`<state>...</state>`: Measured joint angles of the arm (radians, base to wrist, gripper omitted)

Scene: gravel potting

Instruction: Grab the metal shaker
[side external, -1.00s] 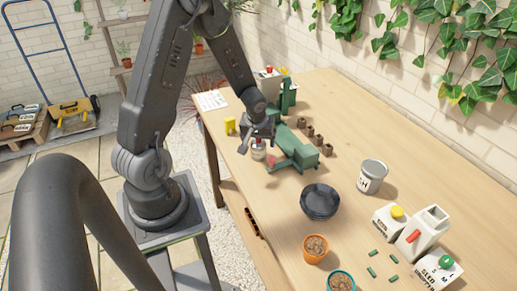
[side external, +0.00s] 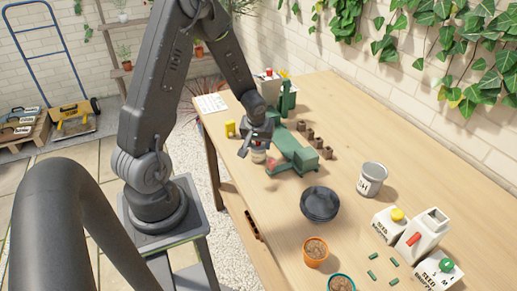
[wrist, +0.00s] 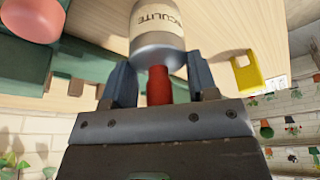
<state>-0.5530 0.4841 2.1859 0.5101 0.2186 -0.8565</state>
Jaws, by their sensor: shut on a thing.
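The metal shaker (wrist: 158,42) is a grey cylinder with a cream label and a red top (wrist: 158,87), which sits between my gripper's fingers in the wrist view. My gripper (wrist: 160,76) is shut on the red top, with one dark finger on each side. In the side view, the shaker (side external: 258,156) is upright at the tabletop, under my gripper (side external: 259,145), which hides its upper part. I cannot tell whether its base touches the table.
A green machine (side external: 297,154) stands close to the right of the shaker, with a pink round part beside it. A yellow object (side external: 230,129) is to the left. A dark bowl (side external: 319,203), a grey can (side external: 372,179) and pots stand nearer the front.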

